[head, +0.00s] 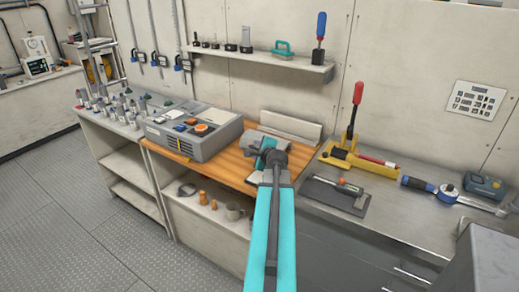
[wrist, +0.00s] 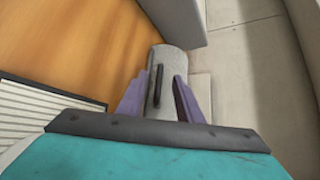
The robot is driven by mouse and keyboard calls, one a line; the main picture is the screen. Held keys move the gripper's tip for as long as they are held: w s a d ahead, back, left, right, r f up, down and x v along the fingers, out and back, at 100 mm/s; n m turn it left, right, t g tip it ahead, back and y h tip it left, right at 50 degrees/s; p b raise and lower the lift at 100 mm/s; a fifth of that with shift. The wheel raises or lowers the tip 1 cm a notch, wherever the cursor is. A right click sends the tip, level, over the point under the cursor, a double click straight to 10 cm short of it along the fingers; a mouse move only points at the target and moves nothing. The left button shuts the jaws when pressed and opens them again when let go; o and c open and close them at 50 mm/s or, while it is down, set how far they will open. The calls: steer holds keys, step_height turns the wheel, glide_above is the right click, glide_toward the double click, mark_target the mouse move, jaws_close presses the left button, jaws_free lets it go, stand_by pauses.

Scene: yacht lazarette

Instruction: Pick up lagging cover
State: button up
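A rounded grey piece with a dark strip on it (wrist: 168,62), which looks like the lagging cover, lies between my fingers in the wrist view. In the head view a grey piece (head: 258,139) shows on the wooden worktop beside my gripper (head: 270,160), partly hidden by it. My gripper's two purple fingers (wrist: 163,92) stand apart, one on each side of the rounded piece. I cannot tell whether they press on it. The near end of the piece is hidden by the gripper.
A grey control box (head: 195,130) stands left on the wooden worktop (head: 228,165). A long pale block (head: 291,126) lies against the wall behind. A shelf (head: 262,62) hangs above.

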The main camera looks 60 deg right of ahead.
mark_target(254, 148)
steer(key=shift+p+x, duration=0.3)
steer(key=shift+x, duration=1.9)
jaws_close()
steer(key=shift+r, duration=0.1)
steer(key=shift+r+p, duration=0.75)
steer(key=shift+r, duration=0.1)
steer(key=shift+r, duration=0.35)
steer(key=shift+r+p, duration=1.35)
steer(key=shift+r, duration=0.1)
